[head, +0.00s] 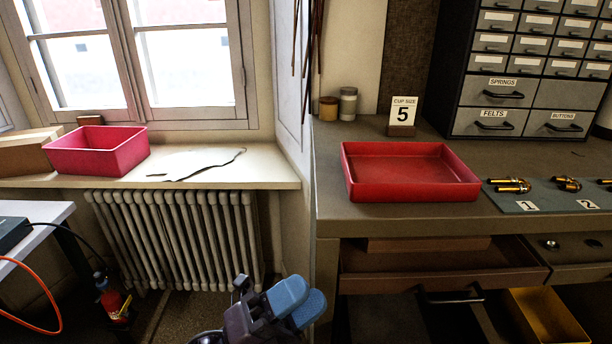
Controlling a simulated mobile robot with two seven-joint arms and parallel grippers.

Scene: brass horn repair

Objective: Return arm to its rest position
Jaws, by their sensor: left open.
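My left gripper (298,300) shows at the bottom centre of the head view, with blue fingertips over a dark body. It is open, and I see nothing between its fingers. It is in front of the radiator, at the left end of the workbench and lower than the bench top. Most of my left arm is out of the picture. My right gripper is not in view.
A red tray (410,192) sits on the workbench (400,216), near brass parts on a numbered mat (550,205). Drawers below (440,275) stand open. A pink bin (97,155) is on the windowsill (250,172) above the radiator (178,235). A fire extinguisher (113,302) stands lower left.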

